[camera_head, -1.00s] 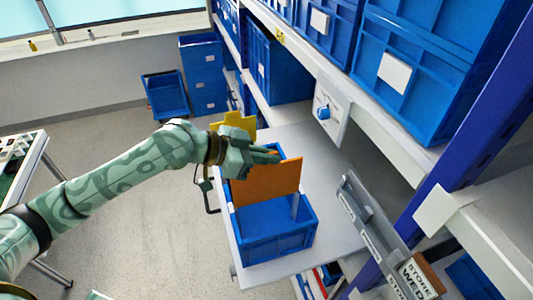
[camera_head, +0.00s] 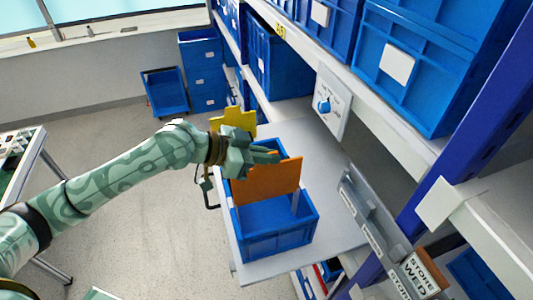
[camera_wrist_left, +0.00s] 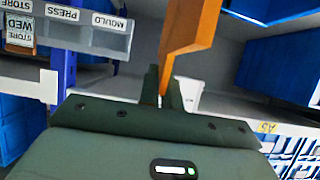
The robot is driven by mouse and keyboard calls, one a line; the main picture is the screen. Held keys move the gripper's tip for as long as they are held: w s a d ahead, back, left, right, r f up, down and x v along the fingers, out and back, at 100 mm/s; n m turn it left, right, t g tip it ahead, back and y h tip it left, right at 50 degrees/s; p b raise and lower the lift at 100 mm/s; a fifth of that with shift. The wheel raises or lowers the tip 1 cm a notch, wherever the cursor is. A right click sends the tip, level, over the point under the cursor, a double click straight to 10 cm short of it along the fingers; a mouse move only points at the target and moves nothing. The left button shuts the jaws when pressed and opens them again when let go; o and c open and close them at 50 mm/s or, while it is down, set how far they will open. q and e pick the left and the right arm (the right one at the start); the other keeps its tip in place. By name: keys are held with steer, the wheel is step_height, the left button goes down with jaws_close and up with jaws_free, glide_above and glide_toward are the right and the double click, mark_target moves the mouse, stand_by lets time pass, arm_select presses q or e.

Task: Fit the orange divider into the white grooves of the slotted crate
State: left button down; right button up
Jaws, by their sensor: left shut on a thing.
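The orange divider (camera_head: 267,184) is a flat upright panel over the blue slotted crate (camera_head: 273,244) on the grey shelf top. My left gripper (camera_head: 272,157) is shut on the divider's upper edge. In the left wrist view the divider (camera_wrist_left: 187,35) runs up from between the dark fingers (camera_wrist_left: 164,92). A white groove strip (camera_head: 294,204) shows on the crate's right inner wall beside the divider's lower right corner. The left groove is hidden behind the divider. I cannot tell whether the lower edge sits in the grooves. My right gripper is not in view.
A yellow panel (camera_head: 236,120) stands behind the gripper. Blue bins (camera_head: 405,65) fill the upper shelf. The grey top (camera_head: 335,235) is bare right of the crate.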

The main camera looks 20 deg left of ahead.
arm_select(q)
steer(key=shift+f+b, duration=3.9)
steer(key=shift+f, duration=1.75)
steer(key=c, duration=1.5)
jaws_free()
